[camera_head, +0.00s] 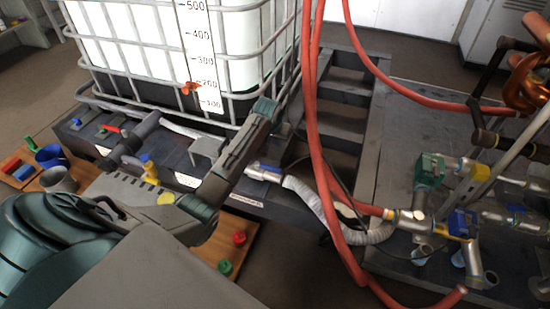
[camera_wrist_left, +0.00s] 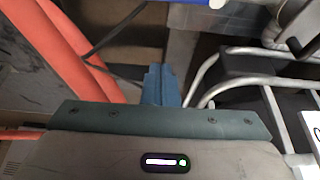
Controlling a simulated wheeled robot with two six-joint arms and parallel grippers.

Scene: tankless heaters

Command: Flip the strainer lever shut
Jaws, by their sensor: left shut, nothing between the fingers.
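My left gripper (camera_head: 266,108) is shut and empty, raised in front of the white tank's cage. Its closed teal fingers also show in the left wrist view (camera_wrist_left: 160,85). A grey angled fitting (camera_head: 143,128), which looks like the strainer, lies on the dark platform at left with a red lever (camera_head: 109,128) beside it. A blue lever (camera_head: 147,161) sits on a yellow-brass valve below it. Another blue-handled valve (camera_head: 264,170) joins the white hose, below my gripper and apart from it. I cannot tell for sure which lever is the strainer's. My right gripper is not in view.
The caged white tank (camera_head: 160,50) fills the back. Red hoses (camera_head: 312,130) hang to the right of my gripper. A white corrugated hose (camera_head: 310,200) curves along the front. Valves with green (camera_head: 430,167) and blue (camera_head: 462,222) bodies stand at right. Cups and blocks lie at left.

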